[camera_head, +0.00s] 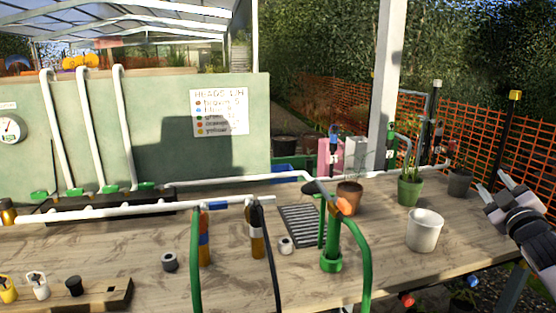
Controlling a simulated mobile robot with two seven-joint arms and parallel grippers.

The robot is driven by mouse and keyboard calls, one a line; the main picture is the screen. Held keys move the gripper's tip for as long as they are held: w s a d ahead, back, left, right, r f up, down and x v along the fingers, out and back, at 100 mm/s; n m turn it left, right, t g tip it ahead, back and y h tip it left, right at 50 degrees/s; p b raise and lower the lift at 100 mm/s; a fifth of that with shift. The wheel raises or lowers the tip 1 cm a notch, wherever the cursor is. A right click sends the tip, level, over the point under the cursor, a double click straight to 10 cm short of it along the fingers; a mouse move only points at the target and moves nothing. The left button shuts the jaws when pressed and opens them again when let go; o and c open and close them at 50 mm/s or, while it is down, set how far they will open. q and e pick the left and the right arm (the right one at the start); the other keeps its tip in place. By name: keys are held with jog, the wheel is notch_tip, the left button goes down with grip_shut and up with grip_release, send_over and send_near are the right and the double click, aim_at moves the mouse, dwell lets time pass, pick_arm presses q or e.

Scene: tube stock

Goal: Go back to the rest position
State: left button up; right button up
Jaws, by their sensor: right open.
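My right gripper (492,195) is at the right edge of the head view, over the right end of the wooden table (390,270). Its two pale fingers are apart, with nothing between them. It is to the right of a white bucket (424,230) and clear of it. My left gripper does not show.
A green tube stand (331,259) with a curved green hose stands mid-table, beside a grey grate (304,226). Potted plants, including a green pot (410,190), stand along the back right. White pipes (100,212) and a green panel (160,115) fill the left.

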jog(key=s+a+f+m+g+y, duration=0.15)
jog(key=s+a+f, duration=0.35)
jog(key=f, duration=0.5)
jog(key=s+a+f+g+y, duration=0.1)
jog(key=s+a+f+g, duration=0.15)
jog(key=a+f, duration=0.5)
jog(key=s+a+f+m+g+y, duration=0.15)
jog(key=s+a+f, duration=0.25)
jog(key=f, duration=0.7)
jog(key=s+a+f+g, duration=0.1)
jog(key=s+a+f, duration=0.2)
jog(key=s, duration=0.4)
jog(key=s+a+f+m+g+y, duration=0.1)
jog(key=s+a+f, duration=0.2)
jog(key=s+a, duration=0.3)
jog(key=s+a+f+m+g+y, duration=0.1)
jog(key=s+a, duration=0.4)
jog(key=s, duration=0.5)
notch_tip(320, 180, down, 2)
jog(key=shift+a+f+g+p, duration=0.15)
jog(key=shift+a+g+p, duration=0.05)
jog(key=shift+g+p, duration=0.2)
